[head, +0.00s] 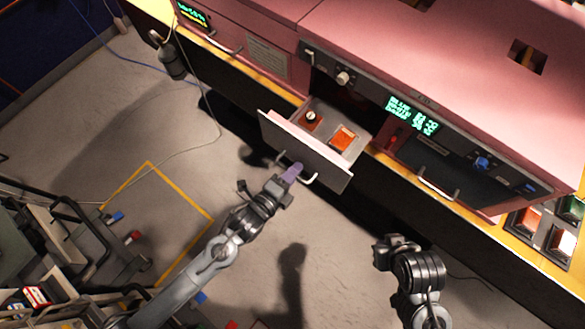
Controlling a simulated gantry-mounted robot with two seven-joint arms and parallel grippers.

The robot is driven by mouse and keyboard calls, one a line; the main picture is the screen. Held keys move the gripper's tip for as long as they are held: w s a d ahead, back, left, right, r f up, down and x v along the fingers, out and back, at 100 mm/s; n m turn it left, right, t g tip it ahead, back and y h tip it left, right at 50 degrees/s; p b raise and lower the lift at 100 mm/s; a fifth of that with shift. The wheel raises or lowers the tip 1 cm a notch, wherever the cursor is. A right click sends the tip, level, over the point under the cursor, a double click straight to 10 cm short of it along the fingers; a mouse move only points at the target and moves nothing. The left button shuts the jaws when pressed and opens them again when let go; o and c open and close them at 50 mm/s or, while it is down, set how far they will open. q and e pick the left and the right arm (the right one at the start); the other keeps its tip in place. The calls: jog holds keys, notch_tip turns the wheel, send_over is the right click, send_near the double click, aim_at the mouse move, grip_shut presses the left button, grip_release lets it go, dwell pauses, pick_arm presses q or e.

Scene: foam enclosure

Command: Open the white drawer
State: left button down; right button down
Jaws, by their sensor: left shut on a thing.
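The drawer (305,146) stands well out from the pink machine, its pale front panel facing my arms. A metal handle (311,179) sticks out from the drawer front. My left gripper (289,172) is at the handle and shut on it; its fingertips partly cover the handle. My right gripper (384,251) hangs apart from the drawer, lower right, over the floor; its jaws are not clear.
The pink machine (440,60) fills the upper right, with a green-lit display (412,116) and another handle (438,190). Lit buttons (560,240) sit at the right edge. Dark frame equipment (70,235) stands at the left. Grey floor (180,140) lies clear in front of the drawer.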

pick_arm(q)
jog(key=c, duration=1.2)
grip_release()
jog(key=shift+c, duration=0.2)
jog(key=shift+s, duration=0.1)
jog(key=v, duration=0.7)
jog(key=shift+a, duration=0.2)
jog(key=shift+s, duration=0.1)
